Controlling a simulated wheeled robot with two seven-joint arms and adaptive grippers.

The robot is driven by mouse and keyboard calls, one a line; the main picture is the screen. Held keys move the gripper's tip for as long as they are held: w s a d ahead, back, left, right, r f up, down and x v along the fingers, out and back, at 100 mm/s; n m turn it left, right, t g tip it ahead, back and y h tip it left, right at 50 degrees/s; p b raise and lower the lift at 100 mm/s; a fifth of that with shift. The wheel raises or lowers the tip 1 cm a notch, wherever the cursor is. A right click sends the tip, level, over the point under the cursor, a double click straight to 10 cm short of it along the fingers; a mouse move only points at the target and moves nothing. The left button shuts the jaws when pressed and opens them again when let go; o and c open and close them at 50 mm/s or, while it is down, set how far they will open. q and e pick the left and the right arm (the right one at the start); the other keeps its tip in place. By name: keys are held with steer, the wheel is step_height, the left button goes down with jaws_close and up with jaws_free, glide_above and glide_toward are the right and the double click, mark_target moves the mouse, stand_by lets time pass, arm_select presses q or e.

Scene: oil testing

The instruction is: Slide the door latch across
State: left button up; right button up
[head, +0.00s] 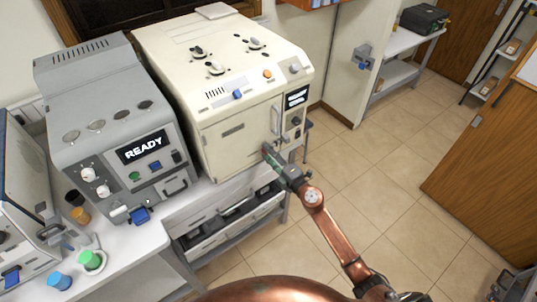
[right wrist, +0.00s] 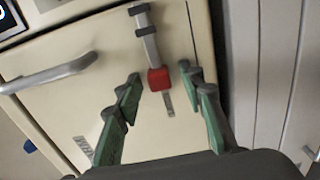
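The latch (right wrist: 147,40) is a grey metal bar in dark brackets on the cream door (right wrist: 95,105), with a red knob (right wrist: 158,79) at its end. In the right wrist view, the fingers of my right gripper (right wrist: 161,88) are spread apart on either side of the knob, with gaps visible on both sides. No grip on it shows. In the head view, my right gripper (head: 268,153) is at the lower front of the cream machine (head: 222,110); the latch cannot be made out there. My left gripper is not in view.
A metal door handle (right wrist: 48,76) is left of the latch in the right wrist view. A grey machine (head: 112,120) showing READY stands left of the cream one. Small bottles, including a green one (head: 91,259), stand on the bench. The tiled floor (head: 385,180) to the right is clear.

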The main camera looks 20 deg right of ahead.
steer(key=shift+c, duration=0.6)
jaws_close()
